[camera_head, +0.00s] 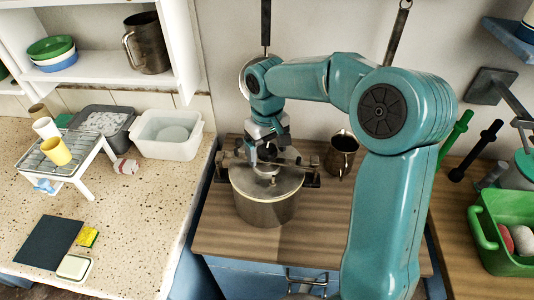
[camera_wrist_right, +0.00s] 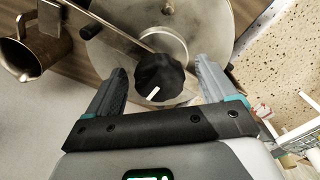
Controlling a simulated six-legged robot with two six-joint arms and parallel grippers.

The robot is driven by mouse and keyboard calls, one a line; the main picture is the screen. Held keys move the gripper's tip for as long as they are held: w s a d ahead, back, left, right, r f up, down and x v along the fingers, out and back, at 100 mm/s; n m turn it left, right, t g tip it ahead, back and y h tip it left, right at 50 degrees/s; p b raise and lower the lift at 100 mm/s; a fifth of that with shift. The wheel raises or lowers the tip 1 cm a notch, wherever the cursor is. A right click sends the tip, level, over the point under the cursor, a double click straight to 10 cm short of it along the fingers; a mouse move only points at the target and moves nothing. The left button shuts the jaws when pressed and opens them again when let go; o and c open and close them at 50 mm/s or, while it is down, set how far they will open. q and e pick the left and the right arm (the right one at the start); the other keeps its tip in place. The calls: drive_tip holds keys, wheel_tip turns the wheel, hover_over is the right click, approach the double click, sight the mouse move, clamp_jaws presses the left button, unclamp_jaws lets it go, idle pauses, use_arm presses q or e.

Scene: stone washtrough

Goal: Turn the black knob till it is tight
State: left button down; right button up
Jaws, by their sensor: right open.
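The black knob (camera_wrist_right: 160,78) is a lobed knob with a white mark on one side, on the lid of a steel pot (camera_head: 266,203). The pot stands on the wooden top, with a bar across its lid. My right gripper (camera_wrist_right: 159,82) is open, with one finger on each side of the knob in the right wrist view. A gap shows between the knob and each finger, so no contact is visible. In the head view my right gripper (camera_head: 268,152) is over the lid and mostly hides the knob. My left gripper is not in view.
A dark metal mug (camera_head: 342,152) stands close to the pot on its right. A green tub (camera_head: 497,235) is at the far right. At left, a speckled counter (camera_head: 137,225) holds a white basin (camera_head: 150,147) and a dish rack (camera_head: 40,164). The wooden top (camera_head: 222,238) is clear in front.

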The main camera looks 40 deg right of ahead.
drive_tip(key=shift+w, duration=0.1)
drive_tip(key=shift+d, duration=0.1)
drive_tip(key=n+p, duration=0.1)
drive_tip(key=n, duration=0.4)
drive_tip(key=shift+r+p, duration=0.1)
drive_tip(key=shift+p, duration=0.2)
drive_tip(key=shift+n, duration=1)
drive_tip(key=shift+f+n, duration=0.2)
drive_tip(key=shift+n, duration=0.3)
drive_tip(key=shift+c, duration=0.3)
